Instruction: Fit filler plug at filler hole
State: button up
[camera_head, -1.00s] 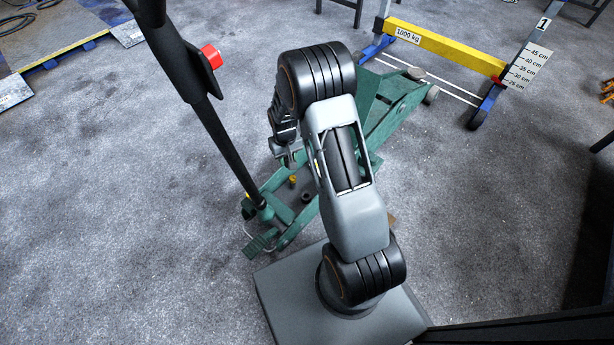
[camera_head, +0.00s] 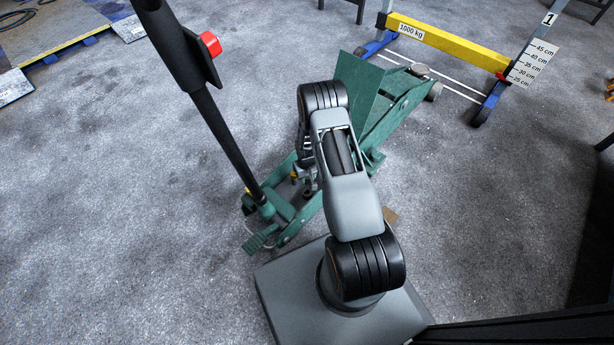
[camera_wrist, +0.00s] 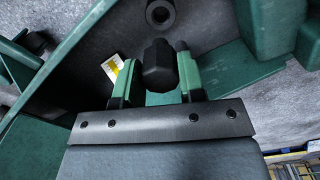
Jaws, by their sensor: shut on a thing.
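The filler plug (camera_wrist: 160,66) is a black faceted piece between the two green-padded fingers of my gripper (camera_wrist: 157,78), which is shut on it. In the wrist view, a dark round collar with an open centre (camera_wrist: 160,12) lies beyond the plug at the top edge, apart from it. It may be the filler hole; I cannot tell for sure. In the head view, my gripper (camera_head: 303,177) is low over the middle of the green trolley jack (camera_head: 388,122), largely hidden by my arm. The plug cannot be made out there.
The jack's long black handle (camera_head: 228,135) rises at the left of my arm. Green side plates (camera_wrist: 75,45) flank my gripper closely. A yellow beam marked 1000 kg (camera_head: 445,46) stands behind.

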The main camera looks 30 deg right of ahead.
aim_at(307, 184)
jog(key=shift+f+b, duration=2.5)
jog(key=shift+f, duration=0.4)
jog(key=shift+f+b, duration=1.7)
jog(key=shift+f, duration=0.15)
jog(key=o, duration=1)
notch_tip(307, 184, up, 14)
jog(key=p, duration=0.6)
jog(key=shift+f, duration=0.1)
